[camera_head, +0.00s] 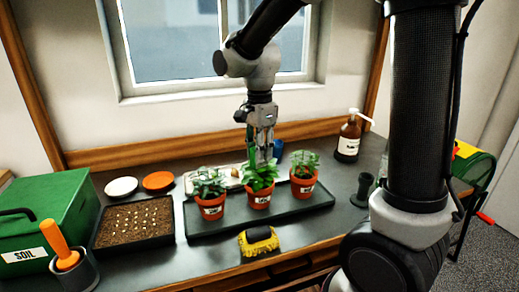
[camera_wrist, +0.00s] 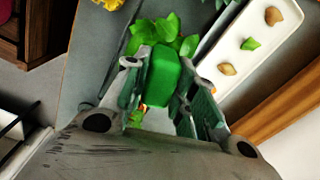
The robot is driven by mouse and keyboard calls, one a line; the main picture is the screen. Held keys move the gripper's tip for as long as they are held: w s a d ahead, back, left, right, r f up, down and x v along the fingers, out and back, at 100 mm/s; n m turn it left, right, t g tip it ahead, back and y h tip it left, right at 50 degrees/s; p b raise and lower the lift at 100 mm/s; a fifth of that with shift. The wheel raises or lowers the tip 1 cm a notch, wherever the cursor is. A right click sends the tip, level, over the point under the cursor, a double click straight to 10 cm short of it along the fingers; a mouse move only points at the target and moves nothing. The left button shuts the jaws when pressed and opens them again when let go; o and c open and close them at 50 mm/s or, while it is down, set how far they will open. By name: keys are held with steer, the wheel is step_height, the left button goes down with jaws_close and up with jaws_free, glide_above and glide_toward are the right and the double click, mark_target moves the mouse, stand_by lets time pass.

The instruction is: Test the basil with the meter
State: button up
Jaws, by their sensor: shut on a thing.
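The basil (camera_head: 259,178), a bright green leafy plant, grows in the middle terracotta pot (camera_head: 258,199) on a dark tray. Its leaves also show in the wrist view (camera_wrist: 185,42). My gripper (camera_head: 262,152) points down just above the basil. It is shut on a green block-like thing, apparently the meter (camera_wrist: 163,78), seen between the fingers in the wrist view. The meter's lower end is hidden by leaves and fingers, so I cannot tell whether it touches the soil.
Potted plants stand left (camera_head: 210,207) and right (camera_head: 303,189) of the basil. A white tray (camera_wrist: 228,48) with small pieces lies behind. A yellow-black brush (camera_head: 259,242) lies in front. A seed tray (camera_head: 133,222) and green soil box (camera_head: 45,220) are left; a brown pump bottle (camera_head: 349,138) is right.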

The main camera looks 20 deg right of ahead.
steer(key=shift+f, duration=0.4)
stand_by(1.9)
